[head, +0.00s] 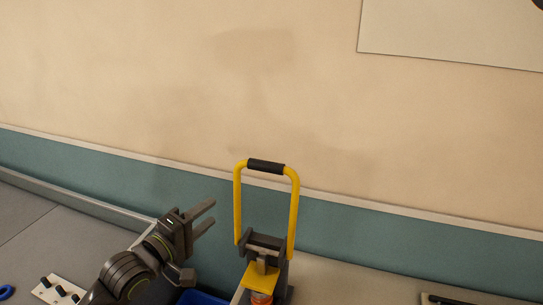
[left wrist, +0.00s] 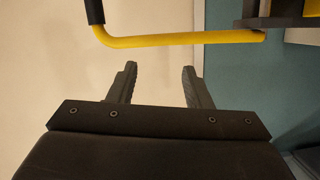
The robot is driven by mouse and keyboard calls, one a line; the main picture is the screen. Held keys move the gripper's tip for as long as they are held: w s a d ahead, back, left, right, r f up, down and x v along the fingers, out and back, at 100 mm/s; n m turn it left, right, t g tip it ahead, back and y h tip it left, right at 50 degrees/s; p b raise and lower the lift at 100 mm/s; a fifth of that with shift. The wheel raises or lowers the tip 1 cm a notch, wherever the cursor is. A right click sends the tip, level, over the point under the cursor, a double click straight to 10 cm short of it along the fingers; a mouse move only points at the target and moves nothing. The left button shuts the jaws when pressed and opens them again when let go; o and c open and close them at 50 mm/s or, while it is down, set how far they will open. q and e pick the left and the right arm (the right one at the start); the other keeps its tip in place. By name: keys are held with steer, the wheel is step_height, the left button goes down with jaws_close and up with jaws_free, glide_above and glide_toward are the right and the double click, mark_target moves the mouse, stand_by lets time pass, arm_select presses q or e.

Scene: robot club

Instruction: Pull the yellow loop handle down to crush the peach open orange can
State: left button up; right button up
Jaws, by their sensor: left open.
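The yellow loop handle (head: 295,210) with a black grip (head: 266,166) stands upright on the can crusher (head: 264,246). An orange can (head: 261,298) sits low in the crusher under its yellow plate, cut off by the bottom edge of the head view. My left gripper (head: 211,216) is open and empty, to the left of the loop and apart from it, lower than the black grip. In the left wrist view, my open fingers (left wrist: 158,82) point toward a yellow side bar of the loop (left wrist: 180,39), with a gap between. My right gripper is not in view.
A blue bin (head: 200,298) lies at the bottom, left of the crusher. A white panel with black knobs (head: 60,290) and a blue ring (head: 6,292) are at the lower left. A dark item on a pale board (head: 450,300) is at the lower right. The wall stands close behind.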

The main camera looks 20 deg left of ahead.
mark_target(263, 169)
arm_select(q)
steer(key=s+d+r+h, duration=0.3)
steer(key=s+d+r, duration=0.15)
steer(key=r, duration=0.35)
steer(key=p+x, duration=0.2)
steer(key=x, duration=1.5)
steer(key=shift+w, duration=0.45)
jaws_close()
